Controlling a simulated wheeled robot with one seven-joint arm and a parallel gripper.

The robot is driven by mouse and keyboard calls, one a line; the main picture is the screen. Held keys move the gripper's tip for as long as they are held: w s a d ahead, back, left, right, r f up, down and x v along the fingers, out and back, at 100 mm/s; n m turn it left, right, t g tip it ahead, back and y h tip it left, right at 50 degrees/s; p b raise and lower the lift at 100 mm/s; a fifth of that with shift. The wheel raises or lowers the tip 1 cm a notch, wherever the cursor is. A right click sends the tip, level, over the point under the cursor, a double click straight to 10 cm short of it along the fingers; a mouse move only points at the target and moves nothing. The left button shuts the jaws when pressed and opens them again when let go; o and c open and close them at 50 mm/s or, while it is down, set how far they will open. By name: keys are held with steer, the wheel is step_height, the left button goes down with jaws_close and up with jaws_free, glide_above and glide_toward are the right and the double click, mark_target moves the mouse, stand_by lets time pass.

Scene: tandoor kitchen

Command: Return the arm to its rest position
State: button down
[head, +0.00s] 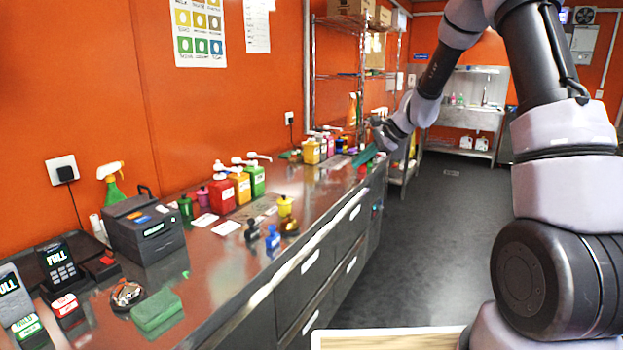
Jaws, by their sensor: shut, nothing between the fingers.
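My arm reaches up from the right of the head view, bends over at the top and comes down toward the far end of the steel counter. My gripper (379,138) is small and far off at the end of the arm, above the counter's far right edge. It is shut and holds nothing. A narrow teal shape (365,156) shows just below it; I cannot tell whether they touch.
The steel counter (330,192) runs along the orange wall. It carries red (223,193) and green pump bottles (254,179), a black printer (144,226) and a green sponge (156,310). A wire rack (361,75) stands beyond. The dark floor (440,235) is clear.

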steer(key=s+d+r+n+h, duration=0.25)
steer(key=s+r+n, duration=0.25)
steer(key=s+r, duration=1)
steer(key=s+d+r+n+t+h, duration=0.1)
steer(key=s+d+r+n, duration=0.1)
steer(key=s, duration=0.7)
steer(key=s+d+r+n+t+h, duration=0.2)
steer(key=s+d, duration=0.3)
steer(key=s, duration=0.5)
steer(key=shift+s+d+n, duration=0.3)
steer(key=shift+n, duration=0.2)
